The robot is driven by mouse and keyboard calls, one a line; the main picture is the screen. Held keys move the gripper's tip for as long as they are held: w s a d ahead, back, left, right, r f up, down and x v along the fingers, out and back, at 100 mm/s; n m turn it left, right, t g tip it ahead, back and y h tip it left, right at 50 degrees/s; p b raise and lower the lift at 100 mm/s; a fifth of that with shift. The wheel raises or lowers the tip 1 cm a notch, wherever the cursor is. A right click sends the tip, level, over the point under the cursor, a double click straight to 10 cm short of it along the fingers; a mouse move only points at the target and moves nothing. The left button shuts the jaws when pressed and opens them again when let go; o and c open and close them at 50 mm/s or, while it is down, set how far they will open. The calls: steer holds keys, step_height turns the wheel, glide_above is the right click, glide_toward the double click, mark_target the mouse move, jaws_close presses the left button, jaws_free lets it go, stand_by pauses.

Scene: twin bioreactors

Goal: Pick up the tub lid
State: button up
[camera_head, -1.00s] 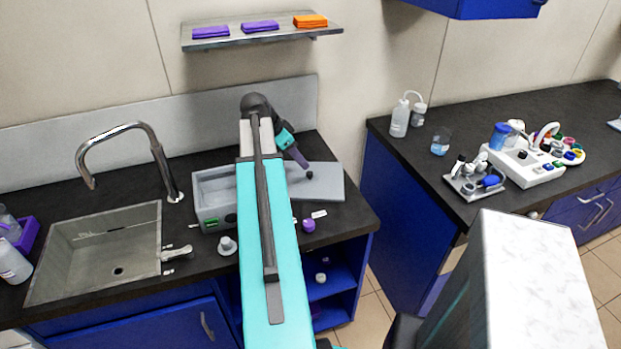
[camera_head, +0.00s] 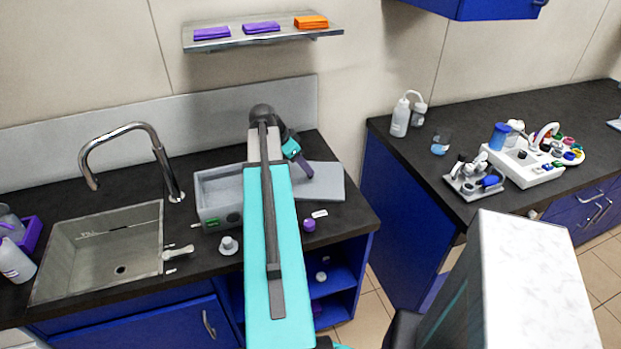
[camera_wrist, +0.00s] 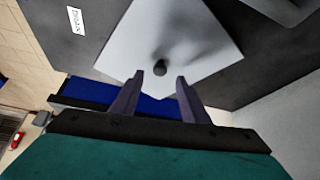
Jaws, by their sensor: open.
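The tub lid (camera_head: 328,183) is a flat light grey plate on the dark counter, right beside the grey tub (camera_head: 208,212). In the wrist view the lid (camera_wrist: 190,35) fills the upper middle, with its dark round knob (camera_wrist: 160,67) near the centre. My gripper (camera_wrist: 160,77) is open above the lid, and the knob appears between and just beyond its two fingertips. I cannot tell how much height is left between them. In the head view my gripper (camera_head: 304,169) is over the lid and my arm hides part of the tub and lid.
A sink (camera_head: 105,250) with a tall tap (camera_head: 130,140) is at the left. A purple cap (camera_head: 309,225) and a white label (camera_head: 320,214) lie in front of the lid. A shelf (camera_head: 265,38) hangs above. The counter's right edge is close to the lid.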

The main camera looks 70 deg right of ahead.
steer(key=shift+p+x, duration=0.7)
steer(key=shift+x, duration=1.3)
steer(key=shift+w, duration=0.1)
jaws_close()
